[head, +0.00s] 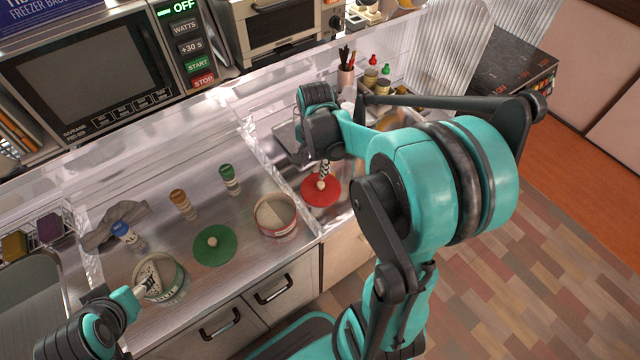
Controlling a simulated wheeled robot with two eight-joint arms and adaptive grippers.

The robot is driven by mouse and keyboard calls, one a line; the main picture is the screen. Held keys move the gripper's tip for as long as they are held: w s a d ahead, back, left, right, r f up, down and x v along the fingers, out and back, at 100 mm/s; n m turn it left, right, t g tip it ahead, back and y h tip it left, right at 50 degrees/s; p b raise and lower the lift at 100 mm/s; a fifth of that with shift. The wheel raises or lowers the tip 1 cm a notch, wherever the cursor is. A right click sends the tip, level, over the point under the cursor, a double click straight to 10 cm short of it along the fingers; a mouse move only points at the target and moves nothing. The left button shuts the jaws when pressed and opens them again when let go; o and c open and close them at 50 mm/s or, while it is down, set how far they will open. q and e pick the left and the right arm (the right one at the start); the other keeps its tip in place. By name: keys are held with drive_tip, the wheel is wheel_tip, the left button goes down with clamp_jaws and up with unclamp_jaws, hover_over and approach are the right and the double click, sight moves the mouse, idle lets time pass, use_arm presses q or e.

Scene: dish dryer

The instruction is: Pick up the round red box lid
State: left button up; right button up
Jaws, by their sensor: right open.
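The round red box lid (313,197) lies flat on the metal counter near its front edge, with a pale knob in its middle. My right gripper (324,171) points down just above the knob and is open. My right arm covers the area to the right of the lid. A round box with a red band (277,229) stands open just left of the lid. My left gripper (147,284) is at the lower left, over an open round box with a green band (174,291). Its jaw opening is too small to make out.
A green lid (212,256) lies between the two boxes. Bottles with green (229,181), orange (183,206) and blue (128,236) caps stand behind, beside a grey cloth (101,233). A microwave (90,75) and a cup of utensils (346,77) stand at the back.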

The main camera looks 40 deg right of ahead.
sight(321, 184)
drive_tip(key=d+f+m, duration=0.1)
drive_tip(key=d+f+m+g, duration=0.1)
drive_tip(key=d+m, duration=0.1)
drive_tip(key=shift+w+d+f+p, duration=0.2)
drive_tip(key=shift+w+f+p, duration=0.1)
drive_tip(key=shift+w+f, duration=0.1)
wheel_tip(321, 184, down, 3)
drive_tip(key=shift+r+b, duration=0.2)
drive_tip(key=shift+b, duration=0.35)
drive_tip(key=f, duration=0.1)
drive_tip(key=f+b, duration=0.1)
drive_tip(key=f, duration=0.1)
drive_tip(key=f+b, duration=0.1)
drive_tip(key=f, duration=0.1)
drive_tip(key=shift+s+a+f, duration=0.1)
drive_tip(key=shift+a, duration=0.25)
drive_tip(key=shift+c, duration=0.7)
drive_tip(key=c, duration=0.8)
